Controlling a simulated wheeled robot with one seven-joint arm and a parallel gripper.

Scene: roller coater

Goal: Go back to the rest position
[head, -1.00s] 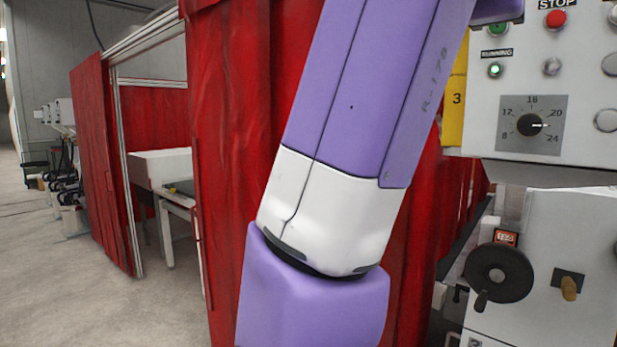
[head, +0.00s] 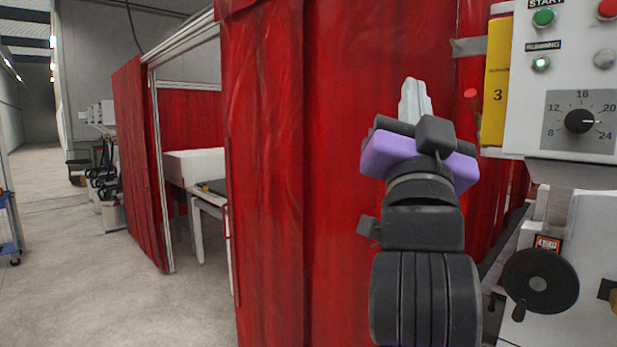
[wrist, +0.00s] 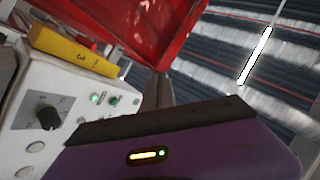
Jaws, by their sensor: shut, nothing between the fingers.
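My gripper (head: 415,100) shows in the middle right of the head view, its pale fingers pointing up in front of the red curtain. The fingers are together with nothing between them. The purple and black wrist sits just below the fingers, above the dark arm link. In the wrist view my purple and dark gripper body (wrist: 160,135) fills the lower part, and the fingers are hard to make out there. My gripper is apart from the machine panel (head: 540,120) to its right.
A red curtain (head: 270,170) stands close behind my arm. The machine has a dial (head: 580,121), a green start button (head: 543,17) and a black handwheel (head: 540,282). A yellow box (head: 496,80) is on its left side.

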